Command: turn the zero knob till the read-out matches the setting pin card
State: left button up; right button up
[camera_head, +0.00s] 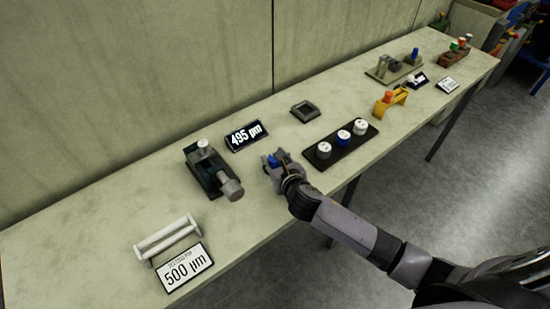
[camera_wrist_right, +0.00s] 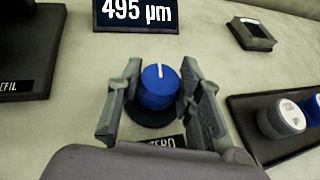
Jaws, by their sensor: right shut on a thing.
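The blue zero knob (camera_wrist_right: 159,88) with a white pointer line stands on a dark round base in the right wrist view; its line points nearly straight up in the picture. The knob (camera_head: 273,160) is partly hidden by my gripper in the head view. My right gripper (camera_head: 277,164) is shut on the knob, with one finger on each side. The black read-out (camera_head: 247,136) behind it shows 495 µm; it also shows in the right wrist view (camera_wrist_right: 137,14). The white setting pin card (camera_head: 186,268) at the front left reads 500 µm. My left gripper is not in view.
A dark gauge device (camera_head: 211,171) stands left of the knob. A white roller rack (camera_head: 166,240) is beside the card. A black tray (camera_head: 341,144) with several capped pieces lies close to the right. A small grey square dish (camera_head: 305,111) sits behind.

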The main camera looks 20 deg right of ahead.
jog(key=shift+a+r+m+h+p, duration=0.15)
jog(key=shift+m+h+p, duration=0.25)
jog(key=shift+m+h, duration=1.3)
jog(key=shift+h, duration=0.3)
jog(key=o, duration=1.2)
jog(key=shift+c, duration=0.2)
jog(key=v, duration=1.2)
